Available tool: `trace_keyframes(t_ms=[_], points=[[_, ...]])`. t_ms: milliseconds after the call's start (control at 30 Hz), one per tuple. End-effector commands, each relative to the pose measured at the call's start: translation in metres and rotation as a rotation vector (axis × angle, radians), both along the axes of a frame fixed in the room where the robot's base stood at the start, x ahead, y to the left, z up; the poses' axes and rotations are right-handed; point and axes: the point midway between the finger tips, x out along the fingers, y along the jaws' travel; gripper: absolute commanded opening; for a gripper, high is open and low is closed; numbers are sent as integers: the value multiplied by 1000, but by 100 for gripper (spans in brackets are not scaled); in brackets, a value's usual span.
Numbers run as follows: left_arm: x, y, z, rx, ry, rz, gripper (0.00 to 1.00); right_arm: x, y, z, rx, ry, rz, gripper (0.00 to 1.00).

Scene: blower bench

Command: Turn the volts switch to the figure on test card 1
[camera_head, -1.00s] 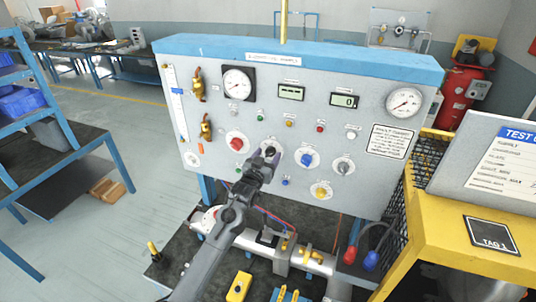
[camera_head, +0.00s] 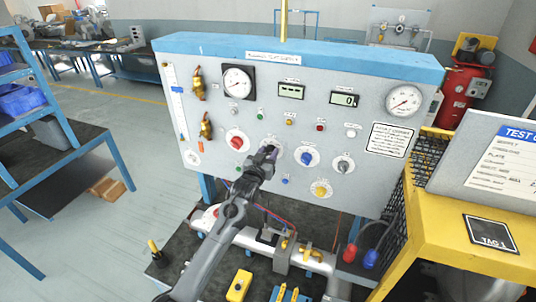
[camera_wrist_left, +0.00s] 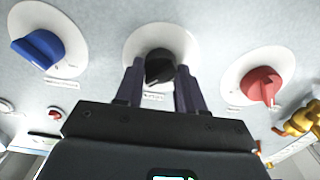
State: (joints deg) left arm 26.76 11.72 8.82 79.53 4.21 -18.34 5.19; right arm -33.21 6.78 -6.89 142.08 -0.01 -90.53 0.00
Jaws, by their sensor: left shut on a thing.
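The grey bench panel (camera_head: 220,110) carries a row of knobs on white dials. My left gripper (camera_head: 268,152) is at a black knob between the red knob (camera_head: 237,143) and the blue knob (camera_head: 307,159). In the left wrist view the black knob (camera_wrist_left: 159,67) sits between the two fingers of the left gripper (camera_wrist_left: 160,78), which are shut on it. Its label is too small to read. A white test card (camera_head: 500,165) with a blue heading stands at the right, cut off by the picture edge; its figures are unreadable. My right gripper is not in view.
A grey knob (camera_head: 343,166) and a yellow knob (camera_head: 321,190) are right of the gripper. A digital display (camera_head: 344,100) reads 0. A yellow stand (camera_head: 440,250) with a TAG 1 plate (camera_head: 490,234) fills the right. Pipework (camera_head: 313,262) lies below the panel.

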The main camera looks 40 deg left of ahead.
Motion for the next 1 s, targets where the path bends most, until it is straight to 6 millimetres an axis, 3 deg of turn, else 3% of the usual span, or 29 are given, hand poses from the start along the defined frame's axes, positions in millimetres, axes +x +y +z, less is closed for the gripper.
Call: trace_keyframes(t_ms=[367,1000], points=[[0,0,1,-137,-42,0,8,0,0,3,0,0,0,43],[0,2,0,-616,-192,0,8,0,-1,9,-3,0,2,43]])
